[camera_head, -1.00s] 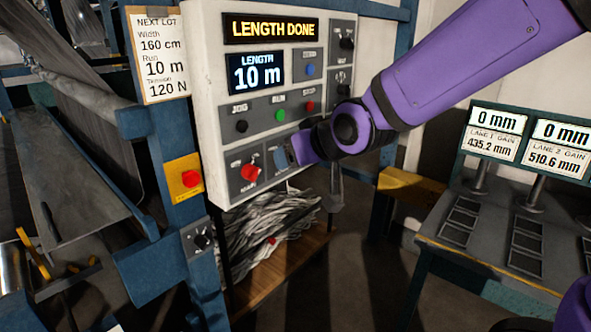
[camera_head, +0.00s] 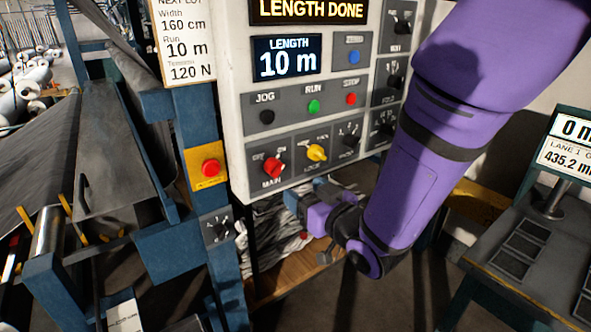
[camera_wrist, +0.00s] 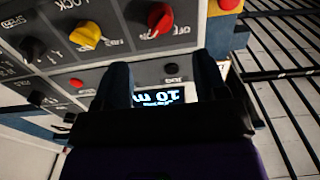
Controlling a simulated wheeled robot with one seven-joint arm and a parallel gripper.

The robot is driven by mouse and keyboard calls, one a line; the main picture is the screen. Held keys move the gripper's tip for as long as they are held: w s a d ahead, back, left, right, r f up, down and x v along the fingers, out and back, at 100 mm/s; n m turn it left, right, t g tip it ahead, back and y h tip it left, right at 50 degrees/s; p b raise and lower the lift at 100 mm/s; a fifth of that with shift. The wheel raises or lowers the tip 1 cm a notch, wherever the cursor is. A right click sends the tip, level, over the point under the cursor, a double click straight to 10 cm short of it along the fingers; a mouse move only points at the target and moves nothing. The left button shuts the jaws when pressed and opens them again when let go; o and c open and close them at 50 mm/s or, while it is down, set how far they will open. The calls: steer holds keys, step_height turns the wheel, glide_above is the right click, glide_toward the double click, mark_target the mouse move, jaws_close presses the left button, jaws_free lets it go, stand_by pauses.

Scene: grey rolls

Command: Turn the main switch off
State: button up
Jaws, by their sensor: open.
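The main switch is a red knob (camera_head: 273,166) at the lower left of the white control panel, with MAIN below it and OFF and ON above. Which mark it points at is hard to tell. It shows at the top of the wrist view (camera_wrist: 160,18), upside down, with OFF beside it. My gripper (camera_head: 295,200) is just below the panel's lower edge, right of and lower than the red knob. In the wrist view my gripper's fingers (camera_wrist: 163,82) are apart, with nothing between them. The red knob lies beyond the fingertips, not touched.
A yellow LOCK knob (camera_head: 316,152) sits right of the red knob. JOG, RUN and STOP buttons (camera_head: 314,106) are above. A red button on a yellow plate (camera_head: 210,167) is on the blue post to the left. The display (camera_head: 287,60) reads 10 m.

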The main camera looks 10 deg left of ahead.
mark_target(279, 172)
steer(key=x, duration=1)
steer(key=shift+w+a, duration=0.15)
steer(key=shift+w, duration=0.05)
steer(key=c, duration=0.9)
